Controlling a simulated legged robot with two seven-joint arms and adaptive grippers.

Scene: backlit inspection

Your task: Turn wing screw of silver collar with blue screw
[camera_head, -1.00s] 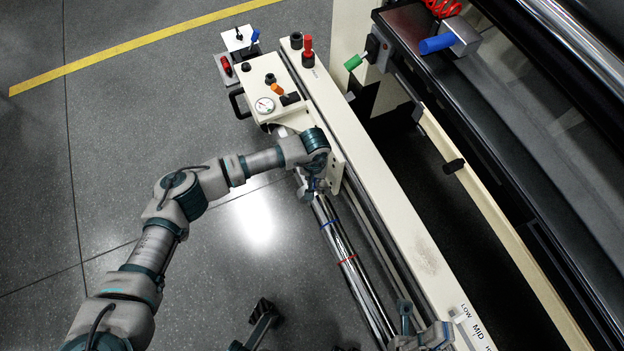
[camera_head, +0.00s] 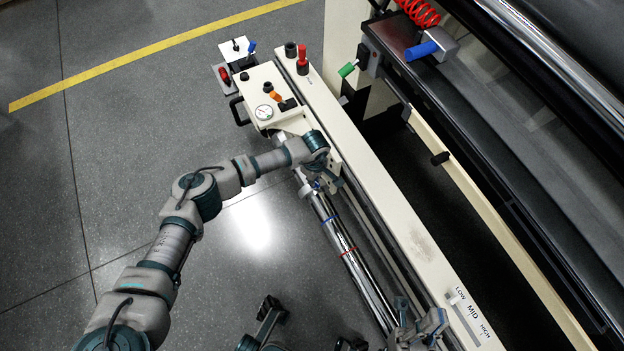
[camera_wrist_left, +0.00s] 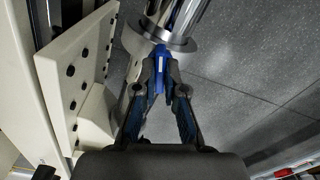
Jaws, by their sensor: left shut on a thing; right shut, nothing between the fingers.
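My left gripper (camera_head: 318,184) reaches down to the chrome bar at the near side of the cream machine. In the left wrist view, its two dark fingers (camera_wrist_left: 160,72) are shut on the blue wing screw (camera_wrist_left: 158,68). The silver collar (camera_wrist_left: 165,38) sits around the shiny bar (camera_wrist_left: 190,12), just beyond the fingertips. In the head view, my arm and gripper largely hide the collar and screw. My right gripper (camera_head: 407,322) is low in the head view, by the lower end of the bar. It is shut and empty; its outline is partly unclear.
The chrome bar (camera_head: 352,263) carries a blue and a red ring. The cream beam (camera_head: 400,225) runs alongside, with LOW, MID and HIGH marks (camera_head: 473,309). Open grey floor (camera_head: 120,170) lies left.

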